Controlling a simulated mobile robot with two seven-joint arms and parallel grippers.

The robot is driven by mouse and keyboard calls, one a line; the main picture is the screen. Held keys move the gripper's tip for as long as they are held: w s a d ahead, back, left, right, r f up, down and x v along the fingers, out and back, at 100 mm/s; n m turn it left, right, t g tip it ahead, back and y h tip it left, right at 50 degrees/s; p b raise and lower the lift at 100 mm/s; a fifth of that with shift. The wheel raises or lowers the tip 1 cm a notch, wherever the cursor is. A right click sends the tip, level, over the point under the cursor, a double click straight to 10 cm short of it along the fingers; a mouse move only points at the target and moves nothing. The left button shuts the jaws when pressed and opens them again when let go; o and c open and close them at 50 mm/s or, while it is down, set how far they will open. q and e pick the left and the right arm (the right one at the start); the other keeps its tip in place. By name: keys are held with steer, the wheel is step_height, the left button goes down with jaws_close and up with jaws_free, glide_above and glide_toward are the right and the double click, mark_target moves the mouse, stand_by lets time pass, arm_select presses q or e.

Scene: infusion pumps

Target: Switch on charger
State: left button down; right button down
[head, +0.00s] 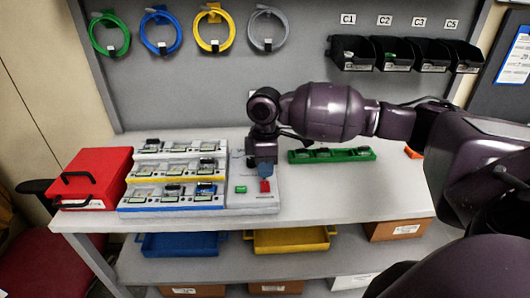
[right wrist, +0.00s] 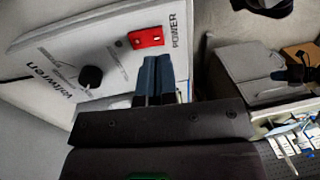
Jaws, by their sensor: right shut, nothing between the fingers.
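The charger's light grey control panel (head: 256,203) is at the right end of the pump rack on the bench. Its red power switch (head: 265,187) shows just below my right gripper (head: 262,172). In the right wrist view the red switch (right wrist: 146,38) sits beside the word POWER, with a black knob (right wrist: 90,76) on the same panel. My right gripper (right wrist: 156,66) is shut and empty, its fingertips close to the switch; I cannot tell whether they touch it. Whether the switch is on is too small to tell. My left gripper is not in view.
A tiered rack (head: 172,208) with several pumps stands left of the panel, beside a red case (head: 93,178). A green tray (head: 332,156) lies behind to the right. Coiled cables and black bins (head: 352,53) hang on the back wall. The front right bench top is clear.

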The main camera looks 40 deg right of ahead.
mark_target(266, 189)
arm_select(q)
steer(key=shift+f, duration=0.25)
arm_select(e)
steer(key=shift+s+a+f, duration=0.1)
steer(key=shift+s+f, duration=0.05)
steer(key=shift+f, duration=0.95)
steer(key=shift+s+f, duration=0.1)
steer(key=shift+f, duration=0.95)
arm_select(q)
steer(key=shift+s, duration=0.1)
